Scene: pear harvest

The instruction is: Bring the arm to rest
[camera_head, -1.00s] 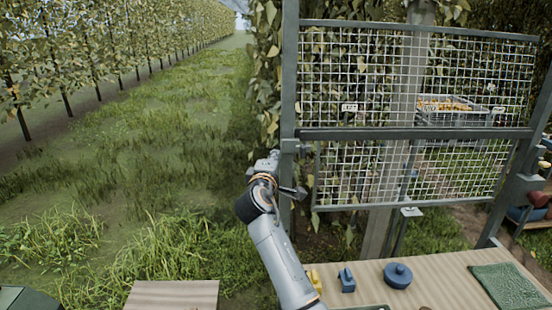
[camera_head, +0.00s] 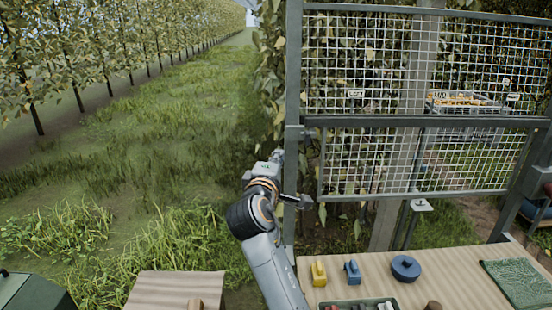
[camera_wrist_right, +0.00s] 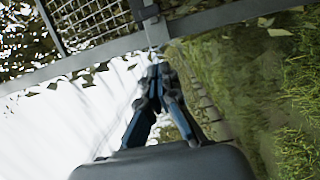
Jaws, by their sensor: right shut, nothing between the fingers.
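My right arm (camera_head: 270,265) rises from the bottom of the head view, in front of the left post of the mesh gate. Its gripper (camera_head: 277,157) is at the arm's upper end, beside the post, small and partly hidden by the wrist. In the right wrist view the gripper (camera_wrist_right: 158,72) points away with its dark fingers together and nothing between them. The frame's metal bar crosses beyond the fingertips; I cannot tell whether they touch it. My left gripper is in neither view.
A wooden table (camera_head: 450,282) holds a yellow block (camera_head: 319,273), a blue block (camera_head: 352,272), a round blue object (camera_head: 406,268) and a green mat (camera_head: 518,284). The mesh gate (camera_head: 415,120) stands behind it. A crate of fruit (camera_head: 465,102) is beyond the mesh. Grass lies open at left.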

